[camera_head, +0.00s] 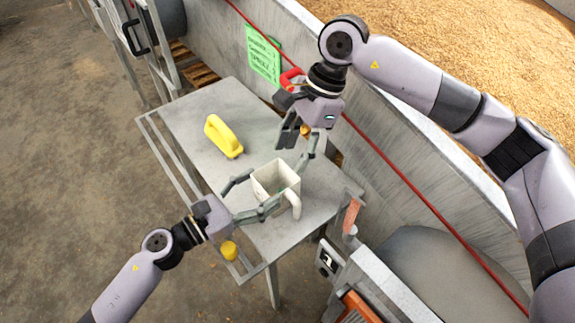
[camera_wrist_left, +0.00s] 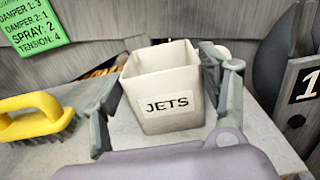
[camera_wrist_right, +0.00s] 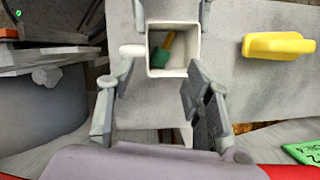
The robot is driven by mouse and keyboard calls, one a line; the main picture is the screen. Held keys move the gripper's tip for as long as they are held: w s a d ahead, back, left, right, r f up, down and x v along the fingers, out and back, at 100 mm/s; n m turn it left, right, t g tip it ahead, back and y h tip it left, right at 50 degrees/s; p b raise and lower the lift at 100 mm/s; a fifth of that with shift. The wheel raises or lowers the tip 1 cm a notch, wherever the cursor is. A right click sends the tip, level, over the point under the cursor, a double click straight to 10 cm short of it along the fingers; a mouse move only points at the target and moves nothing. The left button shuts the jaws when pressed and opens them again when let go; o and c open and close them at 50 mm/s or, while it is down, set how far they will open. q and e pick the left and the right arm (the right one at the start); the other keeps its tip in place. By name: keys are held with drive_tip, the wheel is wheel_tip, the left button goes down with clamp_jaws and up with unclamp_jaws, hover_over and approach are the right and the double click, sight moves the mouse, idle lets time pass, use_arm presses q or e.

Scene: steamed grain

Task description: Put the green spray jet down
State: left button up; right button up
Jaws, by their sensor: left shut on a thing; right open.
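A white bin (camera_head: 268,182) labelled JETS stands on the grey table. It also shows in the left wrist view (camera_wrist_left: 163,75). My left gripper (camera_head: 262,190) is shut on the bin, with a finger on each side of it. The green spray jet (camera_wrist_right: 161,57) with an orange end lies inside the bin in the right wrist view. The bin's walls mostly hide it in the head view. My right gripper (camera_head: 297,150) is open and empty, above the bin's far side. No finger of it holds the jet.
A yellow-handled brush (camera_head: 222,136) lies on the table (camera_head: 185,108), left of the bin. A green note (camera_head: 263,55) hangs on the grey wall behind. A red line (camera_head: 400,175) runs along the wall. A plate marked 1 (camera_head: 328,261) is near the table's right end.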

drive_tip(key=s+v, duration=0.1)
drive_tip(key=v, duration=0.5)
drive_tip(key=shift+w+r, duration=0.2)
drive_tip(key=shift+w, duration=0.35)
drive_tip(key=shift+d, duration=0.15)
use_arm(q)
drive_tip(key=o, duration=1.3)
drive_tip(key=shift+c, duration=0.2)
drive_tip(key=shift+a, duration=0.1)
